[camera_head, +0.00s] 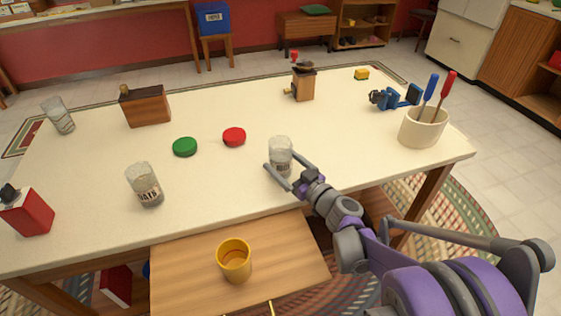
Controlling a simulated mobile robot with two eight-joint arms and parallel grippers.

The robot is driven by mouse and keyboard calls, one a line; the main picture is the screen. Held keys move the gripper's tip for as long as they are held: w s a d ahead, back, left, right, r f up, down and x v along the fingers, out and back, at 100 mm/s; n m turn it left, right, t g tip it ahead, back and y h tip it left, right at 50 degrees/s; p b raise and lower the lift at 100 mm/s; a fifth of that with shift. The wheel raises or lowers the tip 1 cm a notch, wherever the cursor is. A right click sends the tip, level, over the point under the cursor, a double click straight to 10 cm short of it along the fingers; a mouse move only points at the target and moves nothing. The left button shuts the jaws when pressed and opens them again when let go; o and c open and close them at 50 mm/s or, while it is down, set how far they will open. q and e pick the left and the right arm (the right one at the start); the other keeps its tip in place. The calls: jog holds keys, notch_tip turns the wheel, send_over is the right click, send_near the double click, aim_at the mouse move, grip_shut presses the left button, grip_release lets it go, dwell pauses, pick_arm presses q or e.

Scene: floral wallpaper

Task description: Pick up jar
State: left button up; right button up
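A clear glass jar with a pale top (281,148) stands upright near the front middle of the cream table. The fingers of my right gripper (282,160) are spread on either side of this jar, low on its body. I cannot tell whether they touch it. A second glass jar with dark lettering (145,185) stands to the left, near the front edge. A third glass jar (58,115) stands at the far left. A green lid (185,147) and a red lid (234,137) lie between the jars. My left gripper is not in view.
The table (330,130) also holds a wooden box (146,106), a grinder (303,84), a blue clamp (395,98), a tool crock (422,128) and a red container (28,212).

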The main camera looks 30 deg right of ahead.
jog(key=c, duration=1.4)
